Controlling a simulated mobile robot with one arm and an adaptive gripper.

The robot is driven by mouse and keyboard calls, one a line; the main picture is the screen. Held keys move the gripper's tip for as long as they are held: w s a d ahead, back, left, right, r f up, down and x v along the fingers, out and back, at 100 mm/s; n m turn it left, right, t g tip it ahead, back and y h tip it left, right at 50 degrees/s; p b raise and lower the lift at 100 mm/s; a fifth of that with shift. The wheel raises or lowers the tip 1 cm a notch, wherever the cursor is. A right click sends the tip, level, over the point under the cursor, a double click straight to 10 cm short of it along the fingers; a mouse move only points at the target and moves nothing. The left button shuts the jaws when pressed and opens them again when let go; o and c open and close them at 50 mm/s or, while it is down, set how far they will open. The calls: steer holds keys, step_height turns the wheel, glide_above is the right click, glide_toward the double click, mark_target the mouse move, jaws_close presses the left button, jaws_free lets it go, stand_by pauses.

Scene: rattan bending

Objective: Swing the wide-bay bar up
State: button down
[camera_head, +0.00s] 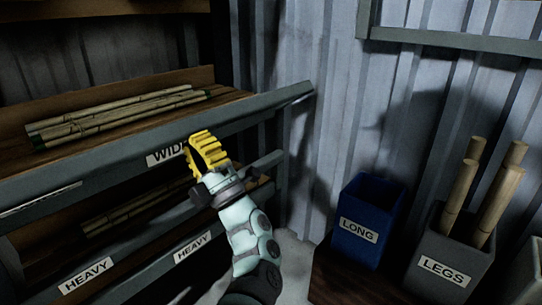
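The wide bay is the upper shelf, with several green-tipped rattan poles (115,115) lying on it. A grey front rail (255,108) runs along its edge and carries a partly covered WIDE label (160,158). I cannot tell whether this rail is the bar itself. A short grey bar end (266,161) shows just right of my gripper, lower than the rail. My gripper (207,150), with yellow ribbed fingers, is in front of the rail and covers part of the label. Its finger gap and any contact are unclear.
Lower bays have HEAVY labels (86,276) and more poles (135,207). A blue LONG bin (365,215) and a grey LEGS bin (448,262) with several thick poles stand right. A corrugated metal wall (330,110) closes the back. Space above the rail looks clear.

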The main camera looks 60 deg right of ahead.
steer(key=shift+w+r+y+p, duration=0.15)
steer(key=shift+w+r+p, duration=0.1)
steer(key=shift+r, duration=0.3)
steer(key=shift+w+r+y+p, duration=0.15)
steer(key=shift+w+r+p, duration=0.1)
steer(key=shift+r, duration=0.25)
steer(key=shift+w+r, duration=0.1)
steer(key=shift+r, duration=0.05)
